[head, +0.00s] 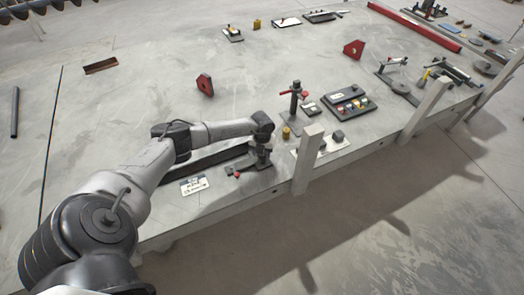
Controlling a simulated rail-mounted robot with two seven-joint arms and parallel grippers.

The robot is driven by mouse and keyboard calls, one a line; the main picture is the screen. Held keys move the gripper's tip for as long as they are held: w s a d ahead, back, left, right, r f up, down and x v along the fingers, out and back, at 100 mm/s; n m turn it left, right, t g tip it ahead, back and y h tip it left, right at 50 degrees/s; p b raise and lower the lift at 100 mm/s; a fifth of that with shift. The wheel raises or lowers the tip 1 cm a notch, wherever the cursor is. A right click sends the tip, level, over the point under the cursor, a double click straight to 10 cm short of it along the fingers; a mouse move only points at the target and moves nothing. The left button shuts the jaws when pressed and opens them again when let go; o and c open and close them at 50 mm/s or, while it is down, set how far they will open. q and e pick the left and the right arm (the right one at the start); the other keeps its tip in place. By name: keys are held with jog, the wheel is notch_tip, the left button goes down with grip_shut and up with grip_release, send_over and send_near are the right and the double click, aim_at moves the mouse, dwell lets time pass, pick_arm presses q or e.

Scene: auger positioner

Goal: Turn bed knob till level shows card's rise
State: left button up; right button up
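A white printed card (194,185) lies on the table near its front edge. A long dark bar (208,160), possibly the bed, lies behind the card, partly hidden by my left arm. A small red knob-like part (237,174) shows at the bar's near right end. My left gripper (262,163) points down at that right end, just right of the red part. Its fingers are too small and dark to tell whether they are open or touching anything. I cannot make out a level or its reading. My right gripper is not in view.
A post clamp with a red handle (294,95), a yellow cylinder (286,133) and a button box (350,104) stand right of the gripper. A pale upright post (307,160) rises at the table edge. Red angle blocks (205,84) stand farther back. The left tabletop is mostly clear.

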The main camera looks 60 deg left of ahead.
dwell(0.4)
pick_arm(q)
jog(key=o, duration=0.7)
jog(key=shift+c, duration=0.2)
jog(key=shift+o, duration=1.3)
jog(key=shift+r, duration=0.1)
notch_tip(320, 180, up, 14)
jog(key=p, duration=0.1)
jog(key=shift+f, duration=0.2)
